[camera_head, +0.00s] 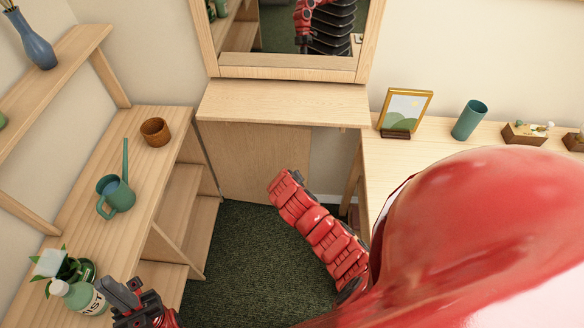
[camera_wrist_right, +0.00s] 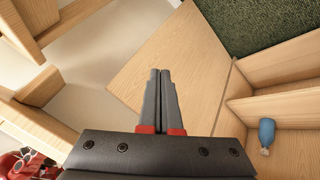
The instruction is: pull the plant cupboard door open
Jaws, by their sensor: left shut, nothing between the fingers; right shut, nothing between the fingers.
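A plain light-wood panel, which looks like the cupboard door (camera_head: 255,160), stands below the wooden top (camera_head: 285,104) under the mirror. No handle shows, and I cannot tell whether it is ajar. It also fills the middle of the right wrist view (camera_wrist_right: 178,62). My right forearm reaches down in front of it in the head view, where its fingers are hidden. In the right wrist view my right gripper (camera_wrist_right: 160,73) is shut and empty, its fingertips over the panel; contact is unclear. My left gripper (camera_head: 117,290) is shut and empty at lower left, beside a mist bottle (camera_head: 80,297).
A green watering can (camera_head: 117,196) and brown pot (camera_head: 155,132) stand on the left shelf unit. A blue bottle (camera_wrist_right: 267,133) lies in an open compartment. A picture frame (camera_head: 404,111) and green cup (camera_head: 469,120) stand on the right desk. Dark green carpet (camera_head: 245,255) is clear.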

